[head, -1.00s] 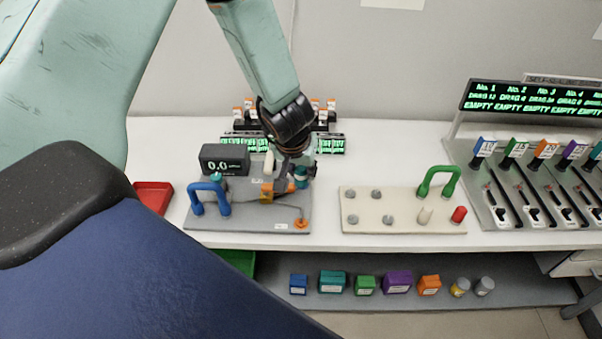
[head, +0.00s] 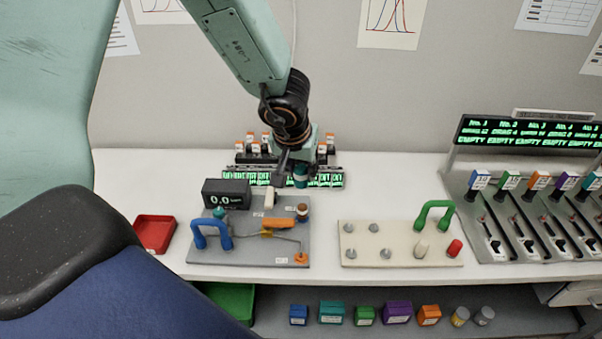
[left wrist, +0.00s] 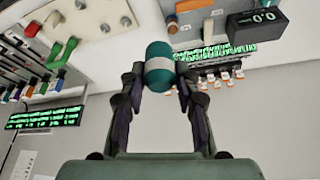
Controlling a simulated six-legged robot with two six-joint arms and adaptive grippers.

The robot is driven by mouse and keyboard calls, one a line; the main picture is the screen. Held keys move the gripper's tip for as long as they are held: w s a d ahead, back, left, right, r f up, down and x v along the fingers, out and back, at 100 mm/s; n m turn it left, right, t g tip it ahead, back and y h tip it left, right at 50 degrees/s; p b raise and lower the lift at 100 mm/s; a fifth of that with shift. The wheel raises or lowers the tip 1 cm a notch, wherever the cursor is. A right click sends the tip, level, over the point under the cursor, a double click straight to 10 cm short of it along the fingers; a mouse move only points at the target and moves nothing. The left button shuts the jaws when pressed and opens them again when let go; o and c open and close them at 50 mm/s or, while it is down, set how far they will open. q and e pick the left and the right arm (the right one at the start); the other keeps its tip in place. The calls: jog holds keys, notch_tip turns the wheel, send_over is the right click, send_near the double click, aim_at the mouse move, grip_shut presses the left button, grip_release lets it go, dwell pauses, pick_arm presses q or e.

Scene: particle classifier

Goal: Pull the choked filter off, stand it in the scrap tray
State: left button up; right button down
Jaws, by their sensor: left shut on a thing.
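The filter, a teal cylinder with a pale band, is in my left gripper (head: 291,171), clear above the grey rig plate (head: 235,258). The left wrist view shows the filter (left wrist: 159,67) crosswise between the two fingertips (left wrist: 158,80), which are shut on it. On the plate, a short post with a brown top (head: 302,212) stands bare below the filter. A small empty red tray (head: 155,233) lies left of the plate; I cannot read any label on it. My right gripper is not in view.
A blue handle (head: 212,231) and a black 0.0 display (head: 226,194) stand on the left of the plate. A cream board (head: 400,258) with a green handle is to the right. A green tray (head: 232,302) sits below.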

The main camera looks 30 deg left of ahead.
aim_at(301, 167)
pick_arm(q)
jog(key=shift+r, duration=0.1)
dwell(0.3)
jog(key=shift+r, duration=2.25)
grip_shut()
jog(key=shift+w+r, duration=0.1)
jog(key=shift+r, duration=0.85)
jog(key=shift+s+r, duration=0.2)
jog(key=shift+r, duration=0.4)
jog(key=shift+w+f, duration=0.1)
